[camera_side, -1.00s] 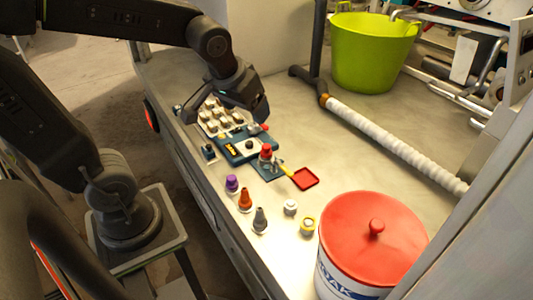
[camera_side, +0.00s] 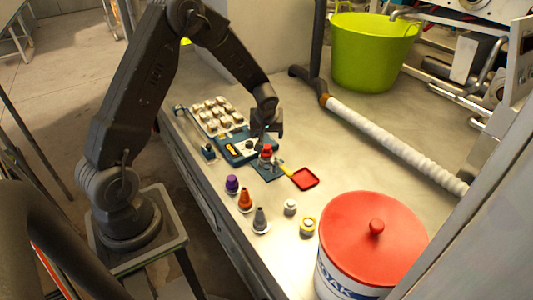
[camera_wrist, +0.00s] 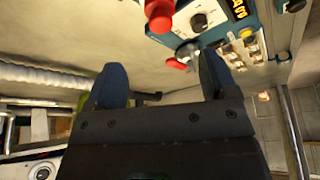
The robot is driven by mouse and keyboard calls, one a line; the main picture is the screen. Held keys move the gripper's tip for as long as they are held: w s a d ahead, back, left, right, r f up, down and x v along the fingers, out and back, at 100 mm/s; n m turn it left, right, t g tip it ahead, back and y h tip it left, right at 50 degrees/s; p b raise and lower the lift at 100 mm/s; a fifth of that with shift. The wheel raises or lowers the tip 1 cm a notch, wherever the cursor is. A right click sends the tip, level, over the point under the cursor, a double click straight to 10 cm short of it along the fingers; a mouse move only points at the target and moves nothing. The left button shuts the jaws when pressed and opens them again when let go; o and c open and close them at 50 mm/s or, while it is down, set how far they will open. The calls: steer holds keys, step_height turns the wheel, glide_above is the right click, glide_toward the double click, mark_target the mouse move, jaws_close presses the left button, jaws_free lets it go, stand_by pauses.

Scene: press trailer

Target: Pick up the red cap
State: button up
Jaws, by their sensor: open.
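The red cap (camera_side: 266,149) sits on top of a small upright piece on a blue-grey pad (camera_side: 271,174) in the side view. My gripper (camera_side: 265,138) is just above and behind the cap in the side view.
A blue device (camera_side: 237,148) with a dial stands behind-left of the cap. A red knob (camera_wrist: 177,63) shows near the right finger. A red dish (camera_side: 305,178), small cones and a red-lidded tub (camera_side: 372,232) stand nearer. A white hose (camera_side: 395,145) crosses the right side.

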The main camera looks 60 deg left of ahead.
mark_target(267, 147)
steer(key=x, duration=0.6)
steer(key=shift+f, duration=0.1)
steer(key=shift+x, duration=2.6)
steer(key=shift+s+d+f, duration=0.1)
steer(key=shift+s, duration=0.05)
steer(key=shift+c, duration=0.4)
